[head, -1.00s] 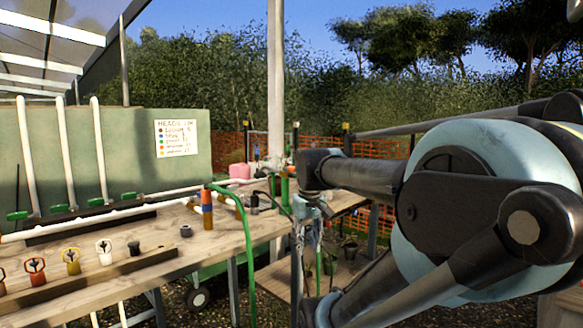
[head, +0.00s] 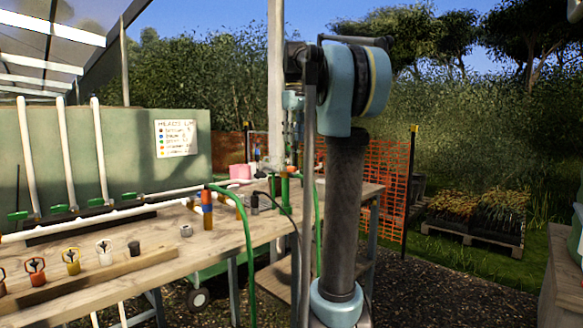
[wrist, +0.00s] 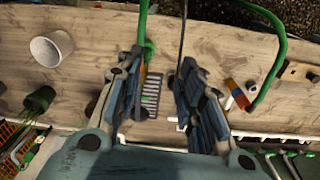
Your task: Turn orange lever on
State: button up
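A small orange piece (head: 294,172), possibly the orange lever, shows beside the green upright pipe near the far end of the bench in the head view; it is too small to tell its position. In the wrist view, my gripper (wrist: 162,98) is open and empty, its two dark fingers apart above the bench. An orange bit (wrist: 139,78) shows by the left finger next to a green hose; I cannot tell whether it is the lever. In the head view my gripper is partly hidden by my arm.
Green-handled valves (head: 58,208) line the bench's back. An orange-and-blue cylinder (head: 207,212) stands by a green hose (head: 248,250). A row of coloured fittings, including a yellow one (head: 72,262), stands in front. A white cup (wrist: 47,49) and green pot (wrist: 40,98) show in the wrist view.

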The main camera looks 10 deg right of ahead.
notch_tip(320, 180, up, 5)
jog(key=n, duration=0.1)
send_over(290, 169)
jog(key=f, duration=1.1)
jog(key=d+f, duration=0.1)
jog(key=f, duration=0.5)
jog(key=shift+w+f, duration=0.1)
jog(key=shift+w, duration=0.1)
grip_shut()
